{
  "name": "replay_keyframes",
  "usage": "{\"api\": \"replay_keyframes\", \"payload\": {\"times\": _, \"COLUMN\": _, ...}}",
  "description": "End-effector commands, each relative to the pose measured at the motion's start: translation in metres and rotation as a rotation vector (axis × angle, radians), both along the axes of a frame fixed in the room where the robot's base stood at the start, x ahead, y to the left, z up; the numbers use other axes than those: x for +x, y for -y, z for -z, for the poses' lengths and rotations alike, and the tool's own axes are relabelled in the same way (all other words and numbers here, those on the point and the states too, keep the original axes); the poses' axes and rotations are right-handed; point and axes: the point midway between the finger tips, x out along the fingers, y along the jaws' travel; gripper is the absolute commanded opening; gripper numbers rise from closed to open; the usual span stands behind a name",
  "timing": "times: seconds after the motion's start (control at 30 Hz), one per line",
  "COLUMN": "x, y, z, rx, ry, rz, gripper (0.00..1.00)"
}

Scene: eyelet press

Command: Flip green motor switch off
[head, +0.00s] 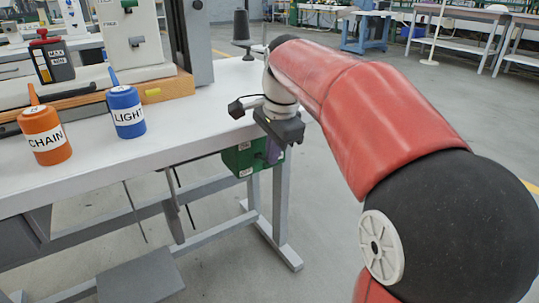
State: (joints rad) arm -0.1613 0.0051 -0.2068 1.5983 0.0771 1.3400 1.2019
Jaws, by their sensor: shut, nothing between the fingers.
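The green motor switch box (237,160) hangs under the front right corner of the white table, with small white labels on its face. My arm reaches over from the right, and my gripper (272,150) is at the box's right side, pointing down. The gripper is shut and holds nothing. Its dark body hides part of the box's right side and the table corner. I cannot tell whether the fingers touch the box. The switch lever or button and its position cannot be made out.
The white table (190,140) carries an orange bottle (44,133) marked CHAIN, a blue bottle (126,112) marked LIGHT and a machine on a wooden base (165,90). A dark cone-shaped spool (241,28) stands behind. A table leg (281,205) is below the box.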

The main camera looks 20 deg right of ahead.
Motion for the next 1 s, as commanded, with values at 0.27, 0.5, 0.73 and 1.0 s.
{"api": "replay_keyframes", "payload": {"times": 0.27, "x": -0.007, "y": 0.003, "z": 0.019, "rx": 0.049, "ry": 0.151, "rz": 0.001, "gripper": 0.0}}
{"api": "replay_keyframes", "payload": {"times": 0.5, "x": -0.01, "y": 0.003, "z": 0.025, "rx": 0.048, "ry": 0.148, "rz": -0.001, "gripper": 0.0}}
{"api": "replay_keyframes", "payload": {"times": 0.73, "x": -0.011, "y": 0.004, "z": 0.03, "rx": 0.048, "ry": 0.148, "rz": -0.001, "gripper": 0.0}}
{"api": "replay_keyframes", "payload": {"times": 1.0, "x": -0.012, "y": 0.004, "z": 0.032, "rx": 0.048, "ry": 0.144, "rz": -0.001, "gripper": 0.0}}
